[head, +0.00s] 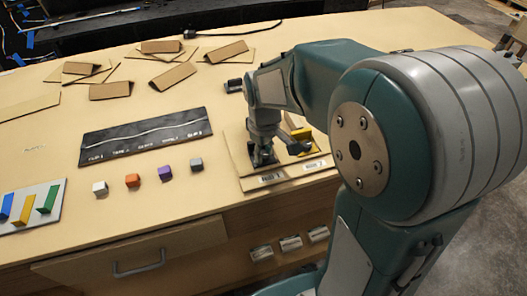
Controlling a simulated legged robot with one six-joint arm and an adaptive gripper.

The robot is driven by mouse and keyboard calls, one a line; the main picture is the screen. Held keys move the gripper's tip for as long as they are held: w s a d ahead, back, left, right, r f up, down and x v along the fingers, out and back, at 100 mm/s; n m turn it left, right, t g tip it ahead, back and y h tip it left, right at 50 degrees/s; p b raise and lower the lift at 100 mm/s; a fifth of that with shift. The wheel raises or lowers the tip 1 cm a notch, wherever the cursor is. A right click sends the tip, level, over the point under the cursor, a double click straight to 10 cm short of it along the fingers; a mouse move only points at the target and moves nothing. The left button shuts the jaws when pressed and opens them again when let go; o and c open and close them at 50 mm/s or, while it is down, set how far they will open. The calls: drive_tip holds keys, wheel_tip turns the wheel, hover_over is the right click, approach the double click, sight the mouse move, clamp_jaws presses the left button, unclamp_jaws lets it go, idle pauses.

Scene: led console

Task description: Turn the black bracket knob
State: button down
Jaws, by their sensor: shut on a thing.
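My gripper (263,156) points down over a small light wooden panel (247,178) at the right of the table. It is shut on a dark part at the panel's left side, which appears to be the black bracket knob (266,161). The fingers and wrist hide most of the knob, so its turn angle cannot be told. Beside it on the panel is a yellow piece (302,133) and another dark piece (298,148). Two white labels run along the panel's front edge.
Cardboard pieces (173,76) lie farther back. A plate with coloured bars (32,207) is at far left.

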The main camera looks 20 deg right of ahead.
drive_tip(key=m, duration=0.4)
drive_tip(key=shift+m, duration=0.3)
drive_tip(key=m, duration=0.3)
drive_tip(key=shift+m, duration=0.3)
drive_tip(key=m, duration=0.4)
drive_tip(key=shift+w+m, duration=0.1)
drive_tip(key=shift+m, duration=0.2)
drive_tip(key=m, duration=0.3)
drive_tip(key=shift+r+m, duration=0.1)
drive_tip(key=shift+m, duration=0.2)
drive_tip(key=m, duration=1.2)
drive_tip(key=shift+d+m, duration=0.1)
drive_tip(key=shift+m, duration=2.1)
